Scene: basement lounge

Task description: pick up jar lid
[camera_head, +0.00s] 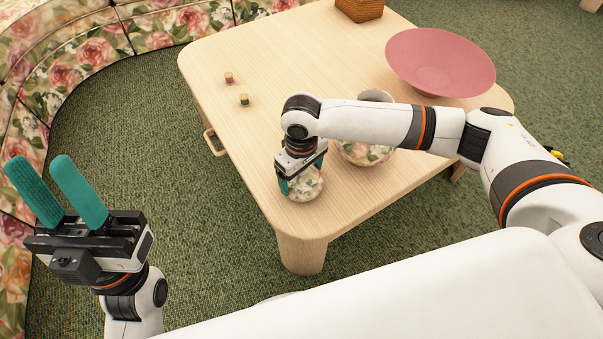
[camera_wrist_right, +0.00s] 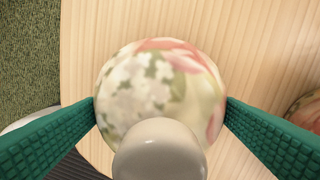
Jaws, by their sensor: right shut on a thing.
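The jar lid (camera_head: 305,187) is a round floral dome near the table's front corner. In the right wrist view the lid (camera_wrist_right: 165,85) shows from above with a pale round knob. My right gripper (camera_head: 301,177) points down and is shut on the lid, with a teal finger against each side. I cannot tell whether the lid touches the table. The floral jar (camera_head: 366,153) stands just right of it, partly hidden behind my right arm. My left gripper (camera_head: 38,180) is open and empty, off the table at the left.
The pale wooden table (camera_head: 250,50) has rounded corners and a side handle (camera_head: 210,141). Two small spools (camera_head: 229,78) lie on its left part. A wide pink bowl (camera_head: 440,62) sits at the right and a brown box (camera_head: 360,9) at the back. A floral sofa (camera_head: 150,28) curves behind.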

